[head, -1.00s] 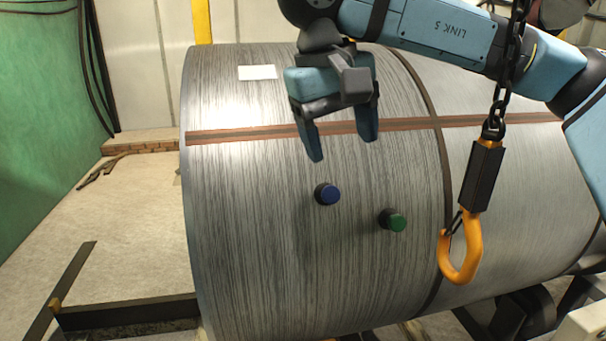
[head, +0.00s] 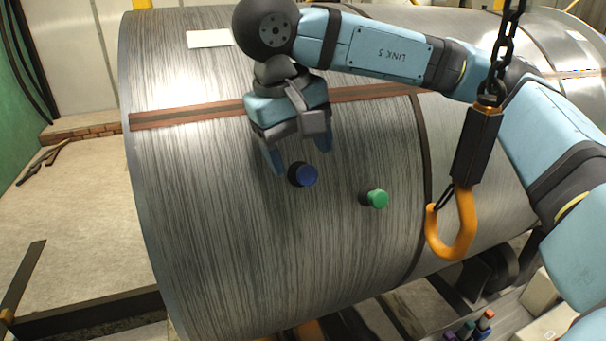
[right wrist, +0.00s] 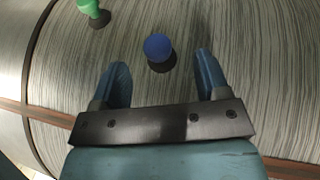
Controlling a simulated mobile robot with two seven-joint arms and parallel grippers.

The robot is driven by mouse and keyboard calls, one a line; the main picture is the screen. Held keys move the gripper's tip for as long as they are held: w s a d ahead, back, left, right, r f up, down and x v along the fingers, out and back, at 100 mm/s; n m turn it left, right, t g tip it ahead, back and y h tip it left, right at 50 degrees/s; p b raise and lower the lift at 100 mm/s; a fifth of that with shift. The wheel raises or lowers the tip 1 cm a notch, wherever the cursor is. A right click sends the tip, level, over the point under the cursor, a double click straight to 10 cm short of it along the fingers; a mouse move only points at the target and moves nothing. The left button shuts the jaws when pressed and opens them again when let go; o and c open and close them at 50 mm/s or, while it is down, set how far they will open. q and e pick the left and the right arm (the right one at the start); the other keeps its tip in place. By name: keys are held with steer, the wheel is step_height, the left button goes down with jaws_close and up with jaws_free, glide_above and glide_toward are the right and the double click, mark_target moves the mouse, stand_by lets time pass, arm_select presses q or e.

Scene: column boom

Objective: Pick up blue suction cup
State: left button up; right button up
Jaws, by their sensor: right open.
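The blue suction cup (head: 305,175) sits on the curved side of the big grey coil (head: 220,240). In the right wrist view the blue cup (right wrist: 157,47) lies ahead of the gap between the two fingers, roughly centred. My right gripper (head: 298,157) is open and empty, just above the cup in the head view. It also shows in the right wrist view (right wrist: 160,80) with its fingers spread. A contact between finger and cup cannot be made out. My left gripper is not in view.
A green cup (head: 376,198) is on the coil to the right; it also shows in the right wrist view (right wrist: 90,8). An orange hook (head: 455,225) hangs on a chain at the right, in front of the coil. Several small coloured items (head: 470,328) stand at the bottom right.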

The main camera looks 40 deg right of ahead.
mark_target(304, 165)
steer(key=x, duration=0.5)
steer(key=shift+w+d, duration=0.15)
steer(key=shift+d, duration=0.1)
steer(key=c, duration=1)
steer(key=shift+r, duration=0.2)
